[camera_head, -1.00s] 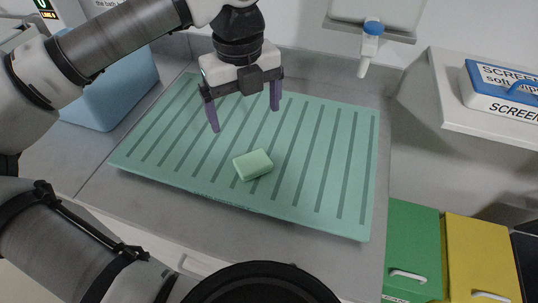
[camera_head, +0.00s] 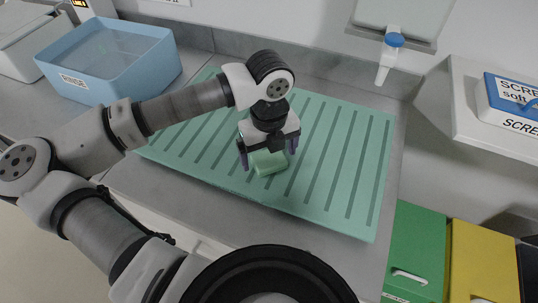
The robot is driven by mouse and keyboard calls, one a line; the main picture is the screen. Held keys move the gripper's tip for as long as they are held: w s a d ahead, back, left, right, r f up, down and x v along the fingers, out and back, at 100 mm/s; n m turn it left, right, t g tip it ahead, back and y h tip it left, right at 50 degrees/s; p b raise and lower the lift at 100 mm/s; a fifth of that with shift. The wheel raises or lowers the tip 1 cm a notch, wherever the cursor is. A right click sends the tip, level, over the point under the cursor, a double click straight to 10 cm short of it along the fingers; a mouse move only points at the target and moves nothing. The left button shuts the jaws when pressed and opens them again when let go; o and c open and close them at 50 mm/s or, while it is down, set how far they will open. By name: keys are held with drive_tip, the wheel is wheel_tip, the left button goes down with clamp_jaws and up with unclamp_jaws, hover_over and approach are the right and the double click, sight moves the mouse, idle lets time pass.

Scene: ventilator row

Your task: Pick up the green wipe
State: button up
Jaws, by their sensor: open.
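My gripper (camera_head: 268,162) is open, pointing down over the wipe. One purple finger shows on the left side of the wipe and the other on its right side. The gripper body hides the wipe's far edge. I cannot tell how far the fingertips are above the mat.
A blue rinse tub (camera_head: 110,65) stands at the left on the grey counter (camera_head: 205,70). A dispenser with a blue-topped nozzle (camera_head: 388,55) hangs at the back wall. A shelf at right holds a screen-wipes pack (camera_head: 512,100). Green (camera_head: 415,245) and yellow (camera_head: 485,260) bins stand below.

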sight(269, 158)
drive_tip(key=shift+f, duration=0.25)
drive_tip(key=c, duration=1.1)
drive_tip(key=shift+c, duration=0.2)
drive_tip(key=shift+r, duration=0.1)
wheel_tip(269, 158, up, 20)
drive_tip(key=b, duration=0.3)
drive_tip(key=shift+b, duration=0.4)
drive_tip(key=o, duration=0.3)
drive_tip(key=shift+c, duration=0.7)
drive_tip(key=shift+s, duration=0.1)
